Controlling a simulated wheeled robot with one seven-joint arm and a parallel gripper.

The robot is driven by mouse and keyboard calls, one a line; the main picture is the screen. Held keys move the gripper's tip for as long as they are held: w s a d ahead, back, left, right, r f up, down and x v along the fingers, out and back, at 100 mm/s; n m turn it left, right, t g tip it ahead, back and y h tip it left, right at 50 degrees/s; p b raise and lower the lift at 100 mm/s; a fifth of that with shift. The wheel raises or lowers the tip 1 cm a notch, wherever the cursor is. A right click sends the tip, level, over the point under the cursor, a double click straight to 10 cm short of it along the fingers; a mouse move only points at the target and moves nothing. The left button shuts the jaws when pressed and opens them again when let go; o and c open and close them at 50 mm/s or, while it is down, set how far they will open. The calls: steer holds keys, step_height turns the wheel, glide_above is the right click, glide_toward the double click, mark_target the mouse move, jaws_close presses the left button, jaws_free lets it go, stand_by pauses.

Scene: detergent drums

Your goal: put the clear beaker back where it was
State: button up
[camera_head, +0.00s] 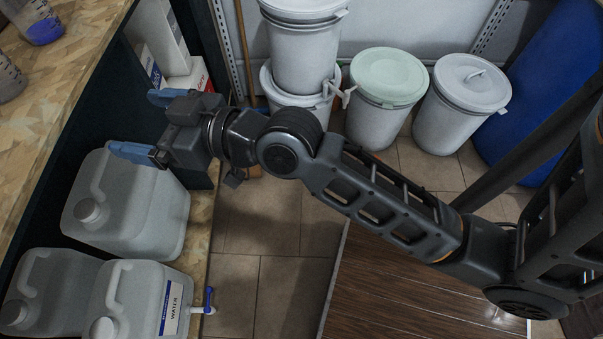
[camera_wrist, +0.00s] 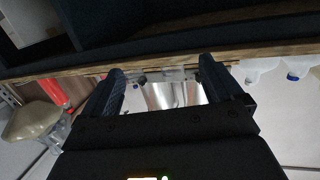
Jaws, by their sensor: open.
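A clear beaker (camera_head: 8,82) with dark markings stands on the wood-patterned top at the left edge of the head view, partly cut off by the frame. A second clear beaker (camera_head: 38,24) with blue-violet liquid at its bottom stands behind it. I cannot tell which one the task names. My gripper (camera_head: 135,122) is open and empty in front of the dark shelf unit, to the right of the beakers. In the wrist view my gripper (camera_wrist: 163,82) shows its two fingers wide apart, with shiny, pale shapes beyond them that I cannot identify.
Translucent jugs (camera_head: 125,205) stand on a lower shelf below my gripper. One has a WATER label and a blue-handled tap (camera_head: 208,300). White boxes (camera_head: 165,45) are in the unit. Lidded drums (camera_head: 388,85) and a blue barrel (camera_head: 545,90) stand behind. Floor tiles (camera_head: 255,220) are clear.

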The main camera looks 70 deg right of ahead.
steer(key=s+a+f+g+h, duration=0.1)
steer(key=s+f+g, duration=0.1)
steer(key=s, duration=2.7)
steer(key=shift+s+a+f, duration=0.15)
steer(key=shift+f, duration=0.55)
